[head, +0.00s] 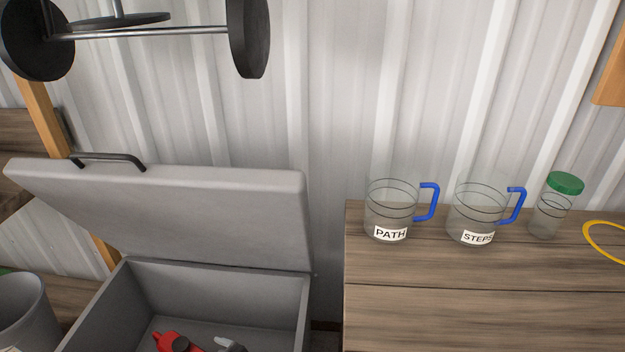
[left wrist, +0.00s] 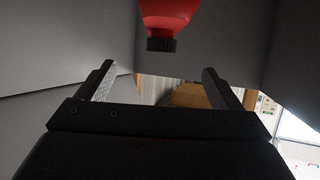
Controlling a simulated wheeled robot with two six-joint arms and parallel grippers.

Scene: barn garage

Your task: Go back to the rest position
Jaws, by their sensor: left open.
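My left gripper (left wrist: 158,67) shows only in the left wrist view. Its two fingers stand wide apart with nothing between them. A red object with a black ribbed cap (left wrist: 162,42) is beyond the fingertips at the top of that view, apart from the fingers. Grey surfaces flank it on both sides. My right gripper is in neither view.
A wooden bench (head: 450,305) at right holds clear jugs labelled PATH (head: 391,215) and STEPS (head: 475,218), a green-lidded jar (head: 552,214) and a yellow ring (head: 590,240). A grey bucket (head: 22,310) stands at lower left. A dark barbell (head: 140,32) is at upper left.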

